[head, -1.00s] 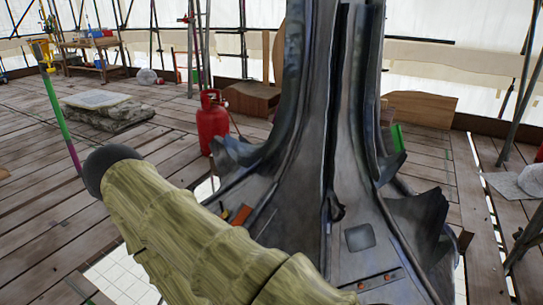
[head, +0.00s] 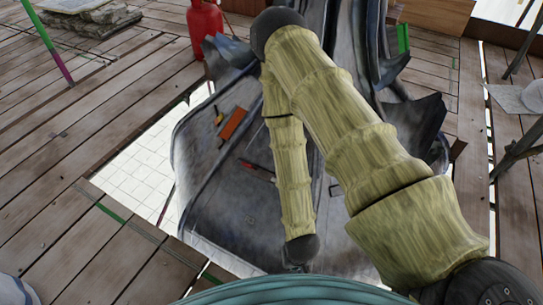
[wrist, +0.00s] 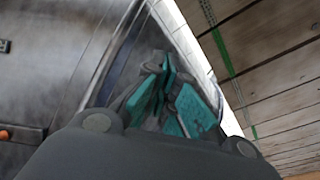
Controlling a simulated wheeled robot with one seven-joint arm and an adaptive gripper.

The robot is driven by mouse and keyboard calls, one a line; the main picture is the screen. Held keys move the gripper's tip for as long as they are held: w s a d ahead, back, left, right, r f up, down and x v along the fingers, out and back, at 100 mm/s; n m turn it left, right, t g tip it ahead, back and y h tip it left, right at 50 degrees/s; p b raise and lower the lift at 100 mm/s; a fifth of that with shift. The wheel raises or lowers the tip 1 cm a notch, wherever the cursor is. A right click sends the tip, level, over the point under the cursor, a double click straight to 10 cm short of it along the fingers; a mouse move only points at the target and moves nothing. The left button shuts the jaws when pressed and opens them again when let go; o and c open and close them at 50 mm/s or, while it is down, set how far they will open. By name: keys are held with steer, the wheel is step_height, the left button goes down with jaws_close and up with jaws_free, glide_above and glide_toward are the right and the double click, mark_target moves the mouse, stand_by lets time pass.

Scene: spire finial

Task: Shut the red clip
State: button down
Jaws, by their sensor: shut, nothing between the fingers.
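A small red item (head: 258,171), perhaps the red clip, lies on the grey metal base of the spire in the head view, partly hidden by my arm. I cannot tell whether it is open or shut. My gripper (head: 298,262) hangs at the end of my sleeved arm, below and right of that item in the picture. In the wrist view the teal fingers of my gripper (wrist: 168,98) are together with nothing between them. A small orange-red spot (wrist: 5,134) shows at that view's left edge; I cannot tell what it belongs to.
The grey metal base (head: 215,215) spreads under my arm. An orange block (head: 234,123) and a small yellow-handled tool (head: 218,117) lie on it. Jagged metal leaves (head: 415,125) stick out at right. A red gas bottle (head: 204,28) stands behind. Plank floor lies open at left.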

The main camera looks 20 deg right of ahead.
steer(key=w+a+r+m+t+h+b, duration=0.25)
steer(key=w+m, duration=0.35)
steer(key=w, duration=0.6)
steer(key=w+a+r+m+t+h+b, duration=0.1)
steer(key=w+a+m+t, duration=0.15)
steer(key=w+m, duration=0.7)
steer(key=w+r+m+h+b, duration=0.2)
steer(key=w+r+m+h, duration=0.2)
steer(key=w+r+m, duration=0.85)
steer(key=w+d+f+n+b, duration=0.1)
steer(key=w+d+f, duration=0.1)
steer(key=f, duration=0.1)
steer(key=w+d+f+b, duration=0.2)
steer(key=w+d+f, duration=0.1)
steer(key=f, duration=0.1)
steer(key=w+d+f+n+b, duration=0.1)
steer(key=w+d+f, duration=0.1)
steer(key=d+f, duration=0.1)
steer(key=shift+w+f+n, duration=0.3)
steer(key=shift+w, duration=0.05)
steer(key=shift+s+a, duration=0.1)
steer(key=shift+a, duration=0.1)
steer(key=shift+s+a, duration=0.4)
steer(key=shift+a, duration=0.05)
